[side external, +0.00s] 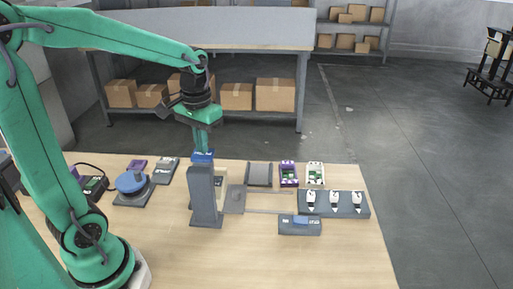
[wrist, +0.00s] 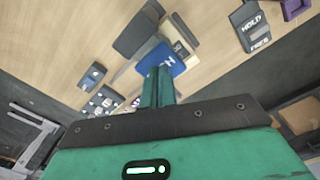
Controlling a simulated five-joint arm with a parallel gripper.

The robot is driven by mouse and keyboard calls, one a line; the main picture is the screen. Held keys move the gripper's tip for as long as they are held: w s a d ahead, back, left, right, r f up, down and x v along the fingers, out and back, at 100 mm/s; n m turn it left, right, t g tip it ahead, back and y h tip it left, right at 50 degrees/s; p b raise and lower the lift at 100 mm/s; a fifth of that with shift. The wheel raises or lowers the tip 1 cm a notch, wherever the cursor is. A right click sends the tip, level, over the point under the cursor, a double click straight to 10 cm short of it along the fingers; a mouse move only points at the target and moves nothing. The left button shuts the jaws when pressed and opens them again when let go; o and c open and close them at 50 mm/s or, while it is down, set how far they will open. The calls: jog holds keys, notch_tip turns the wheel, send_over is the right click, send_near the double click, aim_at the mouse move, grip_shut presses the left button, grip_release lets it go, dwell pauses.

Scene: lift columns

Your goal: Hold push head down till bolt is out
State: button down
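The blue push head (side external: 203,157) sits on top of a dark grey upright column (side external: 205,198) near the middle of the table. In the wrist view the push head (wrist: 177,64) shows a white mark. My gripper (side external: 202,150) points straight down with its tips at the push head's top, apparently touching it. In the wrist view my gripper (wrist: 159,70) has its two green fingers side by side with nothing between them. A pale block (side external: 221,178) is partly hidden behind the column. I cannot make out the bolt.
A blue round knob (side external: 131,182) on a grey base stands left of the column. To the right are a low grey-blue box (side external: 300,225) and a dark rack (side external: 345,205) with several white pieces. A pad marked HOLD (wrist: 252,25) shows in the wrist view. The front table is clear.

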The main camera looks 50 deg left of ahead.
jog(key=shift+r, duration=3.05)
jog(key=shift+s, duration=0.1)
jog(key=shift+s+d+r+t, duration=0.15)
jog(key=shift+s+d+t, duration=0.25)
jog(key=shift+s+d, duration=0.2)
jog(key=s+d+f+m+t, duration=0.1)
jog(key=s+d+m+t, duration=0.2)
jog(key=s, duration=0.4)
jog(key=shift+d+f+t, duration=0.25)
jog(key=shift+d+t, duration=0.65)
jog(key=shift+d, duration=0.1)
